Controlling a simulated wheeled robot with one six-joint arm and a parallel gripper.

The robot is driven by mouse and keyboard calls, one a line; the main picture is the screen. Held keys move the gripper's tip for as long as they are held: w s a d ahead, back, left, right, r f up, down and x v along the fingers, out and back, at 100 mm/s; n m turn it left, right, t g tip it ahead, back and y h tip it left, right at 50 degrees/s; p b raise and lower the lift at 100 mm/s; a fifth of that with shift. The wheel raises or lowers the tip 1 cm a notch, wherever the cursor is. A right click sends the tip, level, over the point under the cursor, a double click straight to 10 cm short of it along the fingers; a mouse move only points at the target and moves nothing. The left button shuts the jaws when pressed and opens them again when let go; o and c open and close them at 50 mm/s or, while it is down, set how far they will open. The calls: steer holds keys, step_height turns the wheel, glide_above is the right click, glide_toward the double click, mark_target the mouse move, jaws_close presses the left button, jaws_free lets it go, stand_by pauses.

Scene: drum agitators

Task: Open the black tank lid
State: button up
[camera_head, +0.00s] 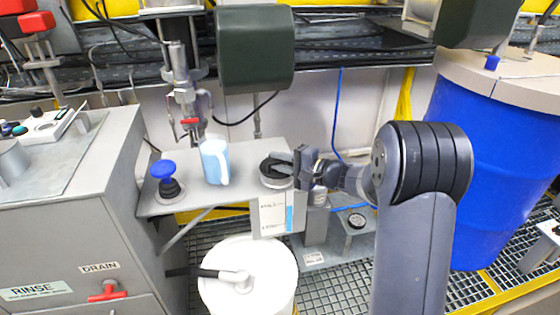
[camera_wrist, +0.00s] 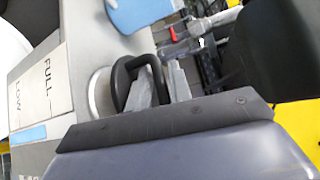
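The black tank lid (camera_head: 268,166) sits on top of a small pale round tank neck (camera_head: 272,183) on the grey shelf. In the wrist view its black loop handle (camera_wrist: 122,75) stands up beside the pale rim (camera_wrist: 97,95). My gripper (camera_head: 284,164) reaches in from the right at the lid. In the wrist view my gripper (camera_wrist: 160,86) has one grey finger inside the loop and the other on its right side, with a bar of the handle between them. I cannot tell whether the fingers press on it. The lid's far side is partly hidden.
A blue and white jug (camera_head: 214,162) and a blue-knobbed valve (camera_head: 165,178) stand left on the shelf. A FULL/LOW level label (camera_head: 273,214) hangs below. A white drum (camera_head: 250,260) stands below, a blue drum (camera_head: 500,150) at right. A dark green motor (camera_head: 255,50) hangs above.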

jaws_close()
stand_by(0.3)
